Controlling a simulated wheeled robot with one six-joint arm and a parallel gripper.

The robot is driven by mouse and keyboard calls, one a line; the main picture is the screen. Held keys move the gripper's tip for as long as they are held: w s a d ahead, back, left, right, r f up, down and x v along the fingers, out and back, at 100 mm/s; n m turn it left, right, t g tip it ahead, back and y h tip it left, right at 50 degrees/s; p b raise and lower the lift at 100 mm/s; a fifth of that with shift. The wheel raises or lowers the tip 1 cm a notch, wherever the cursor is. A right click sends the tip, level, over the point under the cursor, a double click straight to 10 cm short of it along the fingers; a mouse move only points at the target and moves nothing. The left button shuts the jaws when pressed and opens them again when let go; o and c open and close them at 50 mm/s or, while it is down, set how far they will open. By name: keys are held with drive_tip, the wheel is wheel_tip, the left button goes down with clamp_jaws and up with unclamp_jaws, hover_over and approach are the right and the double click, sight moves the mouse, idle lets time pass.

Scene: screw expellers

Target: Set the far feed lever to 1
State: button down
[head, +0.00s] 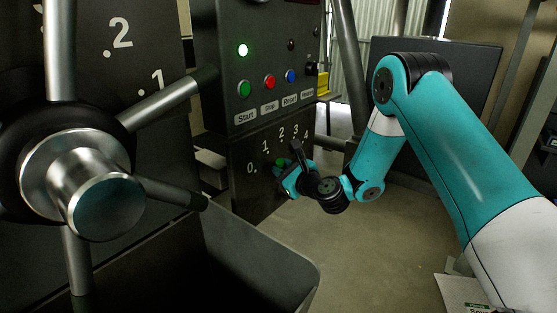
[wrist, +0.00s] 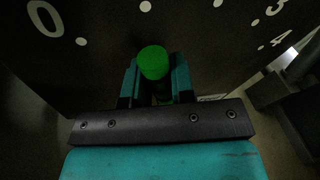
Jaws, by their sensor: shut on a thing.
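The far feed lever has a green knob (wrist: 153,62), seen between my two fingers in the wrist view. Its knob also shows at my fingertips in the head view (head: 281,162). My gripper (head: 286,170) is shut on the knob, in front of the dark panel. The far lever's scale (head: 266,147) runs from 0 to 4. In the wrist view the knob lies below the first dot to the right of the 0 dot. The lever's shaft is mostly hidden by my gripper, so I cannot tell its exact setting.
A large metal hub with spokes (head: 96,194) and its own numbered panel fill the near left. A dark bin (head: 262,240) is below. Open floor lies right of it.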

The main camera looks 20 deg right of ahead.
drive_tip(key=shift+w+d, duration=0.15)
drive_tip(key=c, duration=1)
unclamp_jaws()
drive_tip(key=shift+o, duration=0.2)
